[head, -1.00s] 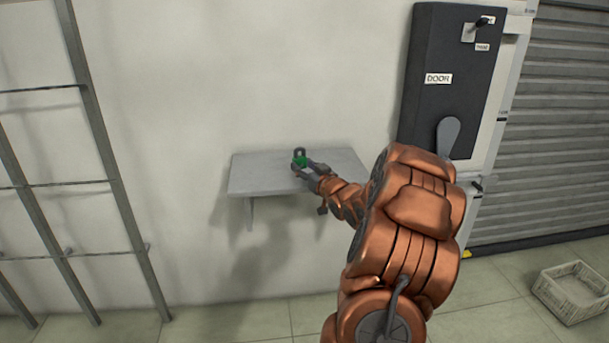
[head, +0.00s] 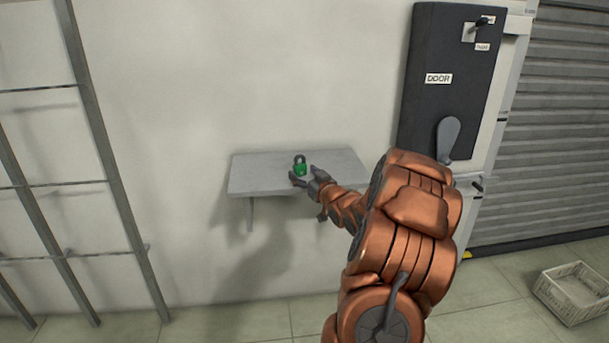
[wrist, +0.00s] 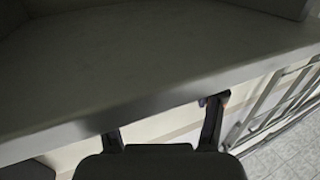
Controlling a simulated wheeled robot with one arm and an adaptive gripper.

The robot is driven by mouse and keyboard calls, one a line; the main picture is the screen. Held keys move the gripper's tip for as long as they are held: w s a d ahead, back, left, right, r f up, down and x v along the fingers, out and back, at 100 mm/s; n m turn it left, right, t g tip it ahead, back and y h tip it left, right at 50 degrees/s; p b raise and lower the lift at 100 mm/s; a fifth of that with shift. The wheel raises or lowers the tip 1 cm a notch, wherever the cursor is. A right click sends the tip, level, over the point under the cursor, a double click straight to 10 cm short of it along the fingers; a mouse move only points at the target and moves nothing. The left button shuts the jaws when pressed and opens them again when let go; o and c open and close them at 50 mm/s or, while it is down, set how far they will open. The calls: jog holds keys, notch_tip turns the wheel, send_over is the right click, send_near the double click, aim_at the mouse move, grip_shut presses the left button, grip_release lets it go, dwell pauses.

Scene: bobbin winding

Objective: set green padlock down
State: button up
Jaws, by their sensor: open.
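The green padlock (head: 300,168) with its grey shackle stands upright on the grey wall shelf (head: 258,172), near the shelf's middle. My gripper (head: 302,175) is open and empty at the shelf's front edge, just in front of the padlock and apart from it. In the wrist view the two fingers (wrist: 160,122) are spread with nothing between them, near the shelf's edge (wrist: 150,100). The padlock does not show in the wrist view.
A dark panel marked DOOR (head: 440,110) with a lever is on the wall to the right. A metal rack (head: 105,150) stands at the left. A white crate (head: 575,292) sits on the floor at the right. The shelf is otherwise bare.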

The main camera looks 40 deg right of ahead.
jog(key=shift+r, duration=0.2)
jog(key=v, duration=1.2)
jog(key=shift+p, duration=0.3)
